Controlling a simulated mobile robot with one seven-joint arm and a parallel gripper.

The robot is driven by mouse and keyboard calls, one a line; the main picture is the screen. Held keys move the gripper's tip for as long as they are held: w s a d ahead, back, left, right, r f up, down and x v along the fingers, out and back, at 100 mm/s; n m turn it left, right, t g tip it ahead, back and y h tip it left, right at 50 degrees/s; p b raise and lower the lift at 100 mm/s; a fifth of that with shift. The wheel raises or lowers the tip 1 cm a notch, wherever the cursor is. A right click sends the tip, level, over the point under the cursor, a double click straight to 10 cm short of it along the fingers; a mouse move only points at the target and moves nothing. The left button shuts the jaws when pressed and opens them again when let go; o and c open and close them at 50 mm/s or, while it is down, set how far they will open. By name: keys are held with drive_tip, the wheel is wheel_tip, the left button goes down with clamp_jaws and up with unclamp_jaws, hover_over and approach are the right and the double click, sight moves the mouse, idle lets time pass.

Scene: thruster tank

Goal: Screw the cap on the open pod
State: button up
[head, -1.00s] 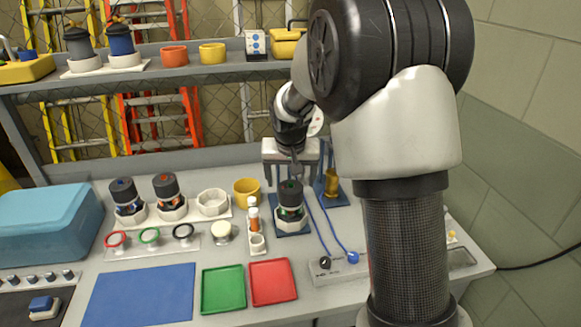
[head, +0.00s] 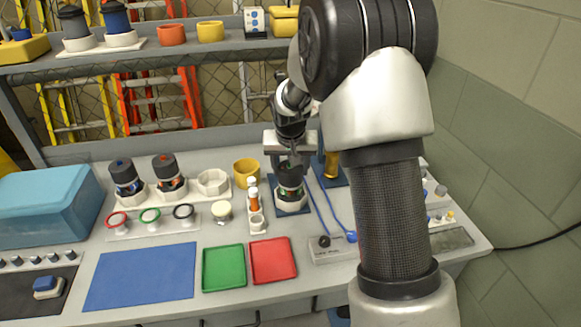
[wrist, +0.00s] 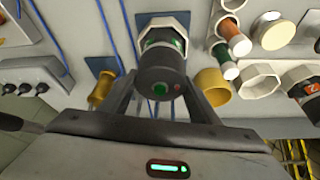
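The pod (head: 291,191) with green marks stands upright in a white octagonal holder (head: 292,204) on a blue plate. A dark cap (head: 289,174) with a green dot sits at its top; how far it is threaded I cannot tell. In the wrist view the cap (wrist: 162,82) lies between the two fingers and hides much of the pod (wrist: 163,38). My gripper (head: 290,166) points down from above, fingers on opposite sides of the cap. In the wrist view my gripper (wrist: 162,88) looks closed against the cap's sides.
A yellow cup (head: 246,172) and a rack with orange-and-white vials (head: 254,202) stand close left. A brass-coloured fitting (head: 331,165) and blue cables (head: 329,215) are close right. Two capped pods (head: 126,178) stand farther left. Green (head: 223,268) and red (head: 273,260) trays lie in front.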

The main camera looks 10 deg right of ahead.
drive_tip(key=c, duration=0.4)
drive_tip(key=shift+a+f+m+h+b, duration=0.15)
drive_tip(key=shift+m+h+b, duration=0.4)
drive_tip(key=shift+m, duration=0.55)
drive_tip(key=m, duration=0.3)
drive_tip(key=shift+g+h, duration=0.35)
drive_tip(key=shift+g, duration=0.05)
drive_tip(key=m+g+h, duration=0.1)
drive_tip(key=m, duration=0.3)
drive_tip(key=shift+p, duration=0.35)
drive_tip(key=o, duration=1)
drive_tip(key=shift+o, duration=0.2)
